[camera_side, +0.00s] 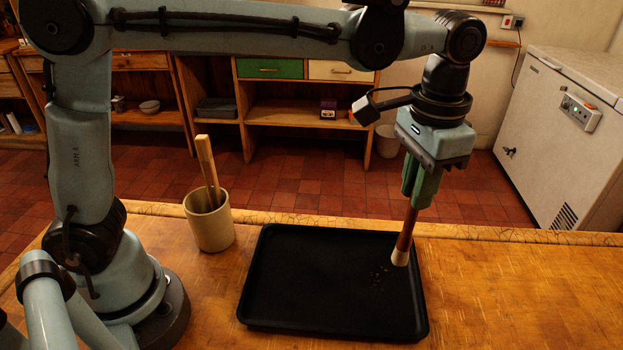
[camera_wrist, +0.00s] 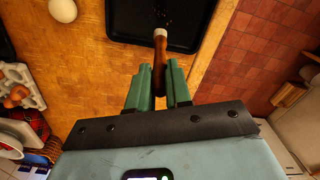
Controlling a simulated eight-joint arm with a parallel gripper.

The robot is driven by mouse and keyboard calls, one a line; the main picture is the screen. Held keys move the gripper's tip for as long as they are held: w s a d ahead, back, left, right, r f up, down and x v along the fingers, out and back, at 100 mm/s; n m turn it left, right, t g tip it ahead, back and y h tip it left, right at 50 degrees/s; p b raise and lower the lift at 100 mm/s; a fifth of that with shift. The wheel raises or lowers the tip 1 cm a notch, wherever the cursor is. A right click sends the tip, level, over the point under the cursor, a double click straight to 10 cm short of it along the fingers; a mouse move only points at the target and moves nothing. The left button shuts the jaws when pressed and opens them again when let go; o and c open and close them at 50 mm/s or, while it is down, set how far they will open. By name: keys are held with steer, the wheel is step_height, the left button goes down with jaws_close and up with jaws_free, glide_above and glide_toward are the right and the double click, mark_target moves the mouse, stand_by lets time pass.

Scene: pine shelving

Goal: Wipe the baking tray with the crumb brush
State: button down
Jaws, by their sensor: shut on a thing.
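The black baking tray (camera_side: 300,285) lies flat on the wooden worktop; part of it shows at the top of the wrist view (camera_wrist: 120,22). A small patch of crumbs (camera_side: 379,274) lies on its right half. My gripper (camera_side: 419,190) points down above the tray's right side, its green fingers shut on the crumb brush (camera_side: 404,235). The brush has a brown handle and a pale tip, angled down to the lower left. The tip is at the tray's right part, right of the crumbs; I cannot tell whether it touches. The brush also shows in the wrist view (camera_wrist: 159,55).
A beige crock (camera_side: 209,225) with wooden utensils stands left of the tray. The worktop right of the tray is clear. The wrist view shows a white round object (camera_wrist: 62,10) and a carton with brown eggs (camera_wrist: 18,96) at left. A white freezer stands behind.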

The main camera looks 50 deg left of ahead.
mark_target(407, 232)
steer(key=shift+f, duration=1.95)
steer(key=shift+s+a+f, duration=0.35)
steer(key=shift+a+f, duration=0.05)
steer(key=shift+f, duration=0.15)
steer(key=shift+w+d, duration=0.3)
steer(key=shift+w+d+r, duration=0.1)
steer(key=shift+r, duration=3.95)
steer(key=shift+f, duration=0.15)
